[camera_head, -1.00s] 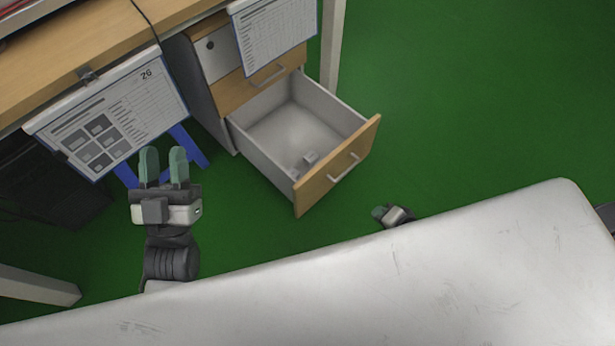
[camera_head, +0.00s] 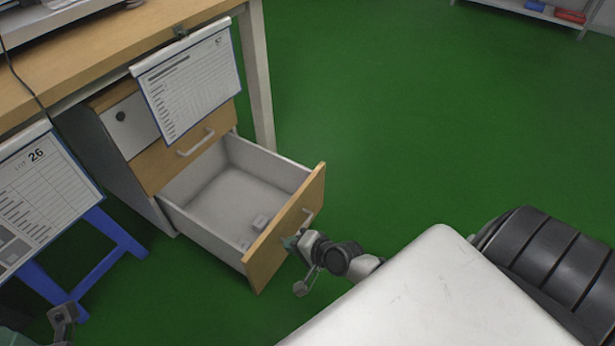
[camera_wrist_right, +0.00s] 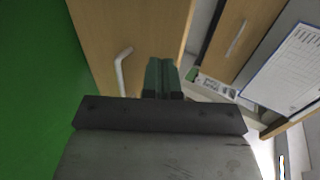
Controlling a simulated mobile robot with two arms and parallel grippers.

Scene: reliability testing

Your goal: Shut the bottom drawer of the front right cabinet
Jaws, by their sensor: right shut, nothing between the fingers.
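The bottom drawer (camera_head: 281,232) of the cabinet (camera_head: 112,160) is pulled well out, and a small light object (camera_head: 260,222) lies in it. My right gripper (camera_head: 291,242) is shut and empty, at the outer face of the drawer front, just below its handle (camera_head: 308,217). In the right wrist view its fingers (camera_wrist_right: 161,76) point at the wooden front, beside the handle (camera_wrist_right: 122,72); whether they touch it I cannot tell. Part of my left gripper (camera_head: 62,318) shows at the lower left edge; its fingertips are not clear.
The drawer above, with its handle (camera_head: 196,143), is shut. Green floor (camera_head: 400,110) to the right is clear.

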